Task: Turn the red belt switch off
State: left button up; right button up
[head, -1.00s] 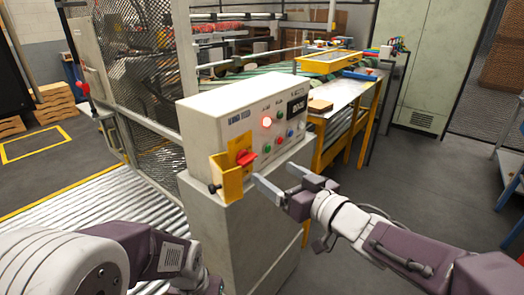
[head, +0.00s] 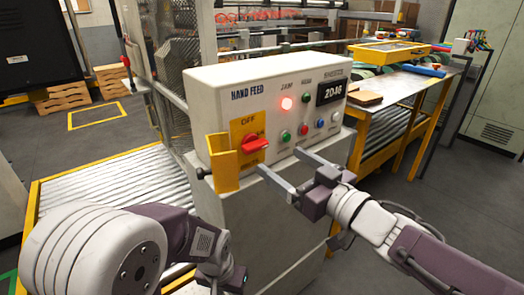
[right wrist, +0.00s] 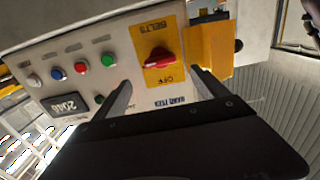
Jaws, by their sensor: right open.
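The red belt switch (head: 254,144) is a rotary knob on a yellow plate (head: 241,126) on the front of the pale control box. The plate reads OFF at its top in the head view. The knob's grip lies roughly sideways, across from the OFF mark. The knob also shows in the upside-down right wrist view (right wrist: 160,58). My right gripper (head: 280,162) is open and empty, its fingers pointing at the panel just below and right of the knob. In the right wrist view its fingertips (right wrist: 161,78) sit either side of the knob's line, apparently apart from it. My left gripper is out of view.
A yellow bracket (head: 221,165) juts out beside the switch. A roller conveyor (head: 105,185) lies left; open floor lies right.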

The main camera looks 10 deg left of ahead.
aim_at(259, 146)
jog(key=b+x, duration=0.1)
jog(key=x, duration=0.8)
jog(key=shift+s, duration=0.1)
jog(key=c, duration=1.4)
